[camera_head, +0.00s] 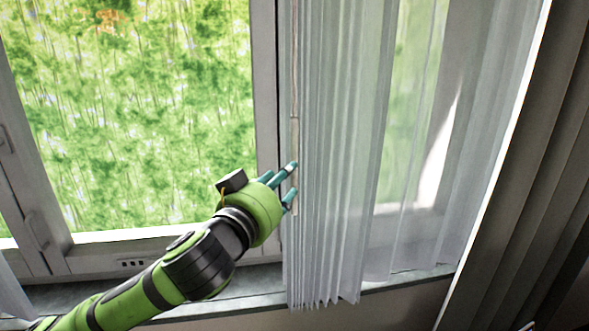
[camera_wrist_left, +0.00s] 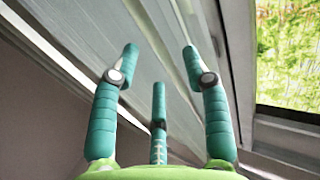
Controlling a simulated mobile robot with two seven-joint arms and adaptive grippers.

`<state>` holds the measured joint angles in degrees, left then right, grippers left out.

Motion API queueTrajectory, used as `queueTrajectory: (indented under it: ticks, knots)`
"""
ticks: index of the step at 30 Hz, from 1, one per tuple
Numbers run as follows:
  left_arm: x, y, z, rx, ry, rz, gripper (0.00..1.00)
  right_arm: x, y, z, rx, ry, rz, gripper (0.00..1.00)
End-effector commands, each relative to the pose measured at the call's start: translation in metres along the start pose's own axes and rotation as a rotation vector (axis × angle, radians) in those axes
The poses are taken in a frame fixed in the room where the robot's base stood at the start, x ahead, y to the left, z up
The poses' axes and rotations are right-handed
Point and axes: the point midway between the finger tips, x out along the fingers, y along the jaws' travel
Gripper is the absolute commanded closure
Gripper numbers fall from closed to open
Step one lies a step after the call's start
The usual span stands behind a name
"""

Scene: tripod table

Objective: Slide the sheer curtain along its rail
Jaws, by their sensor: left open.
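The sheer curtain (camera_head: 345,150) is white, translucent and pleated. Its folds are bunched tightly at its left edge and spread wider to the right. A thin wand (camera_head: 295,145) with a pale, thicker lower part hangs along that left edge. My left gripper (camera_head: 292,183), green with teal fingers, is at the left edge beside the wand's lower part. Its fingers are spread; I cannot tell whether they touch the wand or cloth. In the left wrist view the three fingers (camera_wrist_left: 160,70) stand apart with the pale curtain (camera_wrist_left: 150,38) behind them. The rail is out of view.
A grey window frame (camera_head: 265,90) and glass with greenery outside lie left of the curtain. A sill (camera_head: 240,290) runs below. A dark heavy drape (camera_head: 535,190) hangs at the right. A bit of white cloth (camera_head: 12,295) shows at the lower left.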

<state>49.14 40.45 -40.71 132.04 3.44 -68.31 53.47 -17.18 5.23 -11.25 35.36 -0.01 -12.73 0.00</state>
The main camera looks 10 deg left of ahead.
Motion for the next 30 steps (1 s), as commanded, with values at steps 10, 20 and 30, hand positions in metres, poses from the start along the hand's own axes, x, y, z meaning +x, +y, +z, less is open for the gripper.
queueTrajectory:
  ticks: [10, 20, 30]
  knots:
    - [0.05, 0.0, -0.002, 0.0, -0.002, -0.001, 0.53, -0.022, -0.015, -0.009, 0.005, 0.013, -0.019, 0.6]
    - [0.063, 0.0, 0.001, 0.001, -0.001, 0.0, 0.53, -0.025, -0.011, -0.008, 0.001, 0.011, -0.015, 0.6]
    - [0.062, 0.0, 0.001, 0.0, -0.001, 0.0, 1.0, -0.025, -0.007, -0.005, -0.001, 0.006, -0.01, 0.6]
